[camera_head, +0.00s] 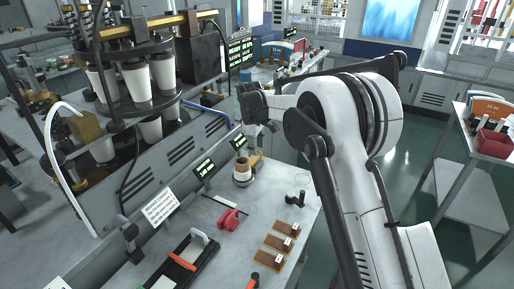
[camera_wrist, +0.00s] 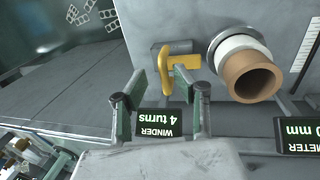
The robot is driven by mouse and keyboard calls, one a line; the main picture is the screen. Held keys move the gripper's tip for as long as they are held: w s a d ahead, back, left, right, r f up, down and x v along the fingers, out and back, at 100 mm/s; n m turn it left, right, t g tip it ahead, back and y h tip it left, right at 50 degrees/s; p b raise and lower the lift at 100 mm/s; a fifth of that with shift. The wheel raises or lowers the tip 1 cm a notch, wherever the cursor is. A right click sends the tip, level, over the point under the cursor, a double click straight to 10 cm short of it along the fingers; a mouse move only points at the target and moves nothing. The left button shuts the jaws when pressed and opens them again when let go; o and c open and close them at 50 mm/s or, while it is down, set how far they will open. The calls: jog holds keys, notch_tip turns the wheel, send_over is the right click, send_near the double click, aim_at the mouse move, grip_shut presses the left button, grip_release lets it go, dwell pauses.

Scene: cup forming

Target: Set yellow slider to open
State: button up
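A small yellow part beside the cup-like roll in the head view (camera_head: 255,158) appears to be the same slider. My gripper (camera_wrist: 160,76) is open and empty. Its two dark green fingers point toward the slider, the right fingertip close to it; I cannot tell whether they touch. In the head view my gripper (camera_head: 270,126) is small and partly hidden by my wrist, just above the slider.
A brown tube in a white ring (camera_wrist: 250,74) juts out right of the slider. A winder display (camera_wrist: 160,122) reads "4 turns", and another display (camera_wrist: 297,135) stands at the right. A red clamp-like object (camera_head: 230,218) and wooden plates (camera_head: 279,243) lie on the bench.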

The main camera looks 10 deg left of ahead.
aim_at(254, 162)
notch_tip(254, 162, up, 12)
jog(key=s, duration=0.2)
jog(key=shift+a+f, duration=0.2)
jog(key=shift+a, duration=0.2)
jog(key=shift+s, duration=0.1)
jog(key=s+d+r+m+t+y, duration=0.1)
jog(key=s+d+r+m, duration=0.2)
jog(key=s+d+r, duration=0.55)
jog(key=s+d+r+m+t, duration=0.1)
jog(key=s+d+r+m, duration=0.35)
jog(key=s+d, duration=0.75)
jog(key=s+d+f+m+t, duration=0.1)
jog(key=s+d+f+m, duration=0.1)
jog(key=s, duration=0.5)
jog(key=s+d+f+m+t, duration=0.1)
jog(key=s+d+f+m, duration=0.1)
jog(key=s+d+f, duration=0.2)
jog(key=s+d+f+m+t, duration=0.1)
jog(key=s+d+f+m, duration=0.1)
jog(key=s+d, duration=0.6)
jog(key=s+f, duration=0.1)
jog(key=s, duration=0.3)
jog(key=shift+s+d+f+m, duration=0.15)
jog(key=shift+s+f+m, duration=0.05)
jog(key=shift+m, duration=0.15)
